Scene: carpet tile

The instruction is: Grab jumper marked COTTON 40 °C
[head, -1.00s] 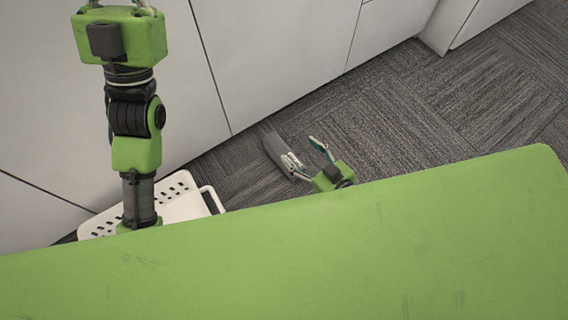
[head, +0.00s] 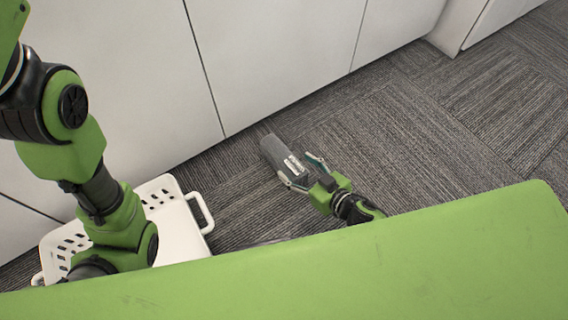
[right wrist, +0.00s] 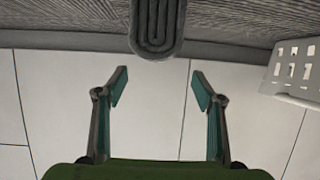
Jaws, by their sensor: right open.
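A rolled or folded grey jumper (head: 272,152) lies on the carpet. It bears a white label with dark marks too small to read. In the right wrist view its coiled end (right wrist: 157,28) shows at the top middle, beyond the fingertips. My right gripper (head: 301,171) is at the jumper's near, label end in the head view. Its fingers are spread and empty in the right wrist view (right wrist: 159,80), roughly lined up with the coiled end. I cannot tell whether a finger touches it. My left gripper is out of view.
A white perforated basket (head: 178,222) stands on the floor at left, partly hidden behind a green arm; it also shows in the right wrist view (right wrist: 292,82). White cabinet fronts (head: 280,55) run along the back. Carpet (head: 400,130) to the right is clear.

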